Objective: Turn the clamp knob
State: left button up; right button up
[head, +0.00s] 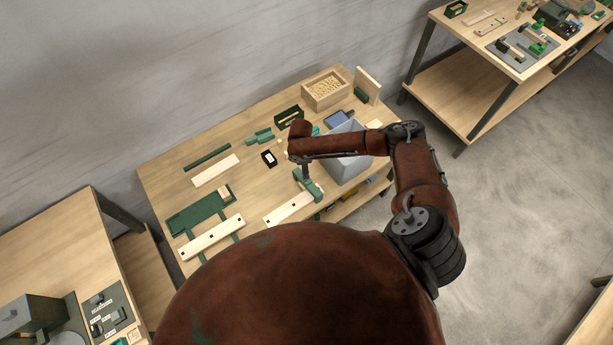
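A green clamp (314,190) sits at the front edge of the workbench, at the right end of a pale wooden slat (287,208) with dark holes. My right arm reaches in from the right, and its gripper (306,174) points down right at the top of the clamp. The clamp's knob cannot be made out; the gripper and wrist cover that spot. The fingers are too small and dark to tell whether they are open, shut or touching the knob. My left gripper is not in view.
A green jig (200,212) with another slat (212,236) lies to the left. Other benches stand at lower left and upper right.

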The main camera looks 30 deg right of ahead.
aim_at(307, 181)
jog(key=shift+s+d, duration=0.35)
jog(key=shift+s, duration=0.15)
jog(key=shift+s+f+y, duration=0.25)
jog(key=shift+f+y, duration=0.05)
notch_tip(307, 181, down, 8)
jog(key=shift+r+p, duration=0.2)
jog(key=shift+p, duration=0.15)
jog(key=shift+c, duration=0.2)
